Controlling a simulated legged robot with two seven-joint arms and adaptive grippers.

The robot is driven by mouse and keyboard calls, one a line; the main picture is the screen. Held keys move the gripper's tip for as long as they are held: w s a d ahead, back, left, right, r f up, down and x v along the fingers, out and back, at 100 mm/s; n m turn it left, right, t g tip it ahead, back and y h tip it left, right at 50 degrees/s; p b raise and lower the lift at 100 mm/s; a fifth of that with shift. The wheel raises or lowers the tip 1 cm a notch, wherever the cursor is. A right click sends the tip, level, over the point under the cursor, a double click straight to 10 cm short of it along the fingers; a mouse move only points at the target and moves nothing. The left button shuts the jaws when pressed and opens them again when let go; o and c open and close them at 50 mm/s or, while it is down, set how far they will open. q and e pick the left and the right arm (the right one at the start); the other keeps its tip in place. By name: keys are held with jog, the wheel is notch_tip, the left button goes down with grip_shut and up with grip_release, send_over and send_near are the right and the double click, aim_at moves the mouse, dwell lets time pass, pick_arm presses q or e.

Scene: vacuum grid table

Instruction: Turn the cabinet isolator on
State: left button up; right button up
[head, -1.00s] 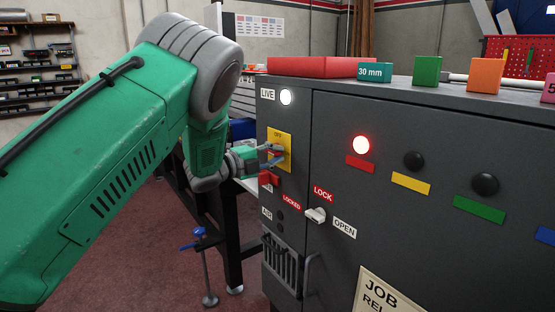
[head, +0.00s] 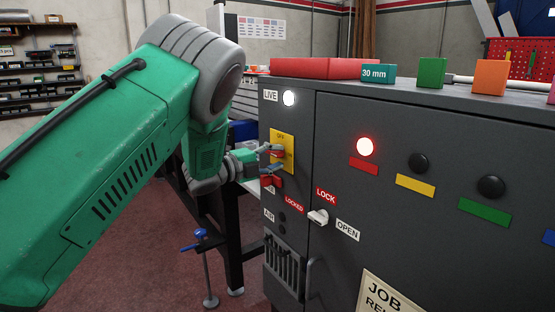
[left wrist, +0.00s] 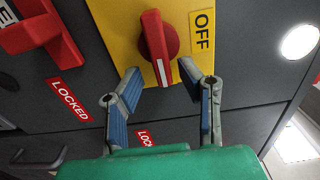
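The isolator is a red rotary handle (left wrist: 158,38) on a yellow plate (left wrist: 110,20) marked OFF. Its white mark points down in the left wrist view. The plate also shows on the cabinet's left face in the head view (head: 289,140), with the handle partly hidden by my fingers. My left gripper (left wrist: 160,78) is open and empty, its blue-padded fingers spread below and to both sides of the handle's marked end. In the head view my left gripper (head: 268,156) is just in front of the plate. I cannot tell whether a finger touches it. My right gripper is out of view.
A red fitting (left wrist: 38,28) juts out beside the plate. The white LIVE lamp (head: 288,98) is lit above. A LOCK/OPEN knob (head: 318,217), a lit red lamp (head: 365,146) and dark buttons are on the grey cabinet (head: 400,240). Blocks lie on top.

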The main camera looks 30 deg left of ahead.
pick_arm(q)
jog(key=v, duration=1.1)
jog(key=shift+s+a+f, duration=0.2)
jog(key=s+d+f+n+g+y, duration=0.25)
jog(key=s+f+n, duration=0.2)
jog(key=f, duration=0.45)
jog(key=s+d+f+n+g+y, duration=0.25)
jog(key=f+n, duration=0.25)
jog(key=f, duration=0.5)
jog(key=s+d+f+n+g+y, duration=0.1)
jog(key=s+d+f+n+g, duration=0.2)
jog(key=f, duration=0.6)
jog(key=s+d+f+n+g, duration=0.2)
jog(key=s+d+f+n, duration=0.1)
jog(key=s, duration=0.5)
jog(key=s+d+f+n+g, duration=0.3)
jog(key=s+f, duration=0.1)
jog(key=s, duration=0.5)
jog(key=s+d+f+n+g, duration=0.3)
jog(key=s+f, duration=0.1)
jog(key=s, duration=0.5)
jog(key=shift+s+d+y, duration=0.2)
jog(key=shift+y, duration=0.2)
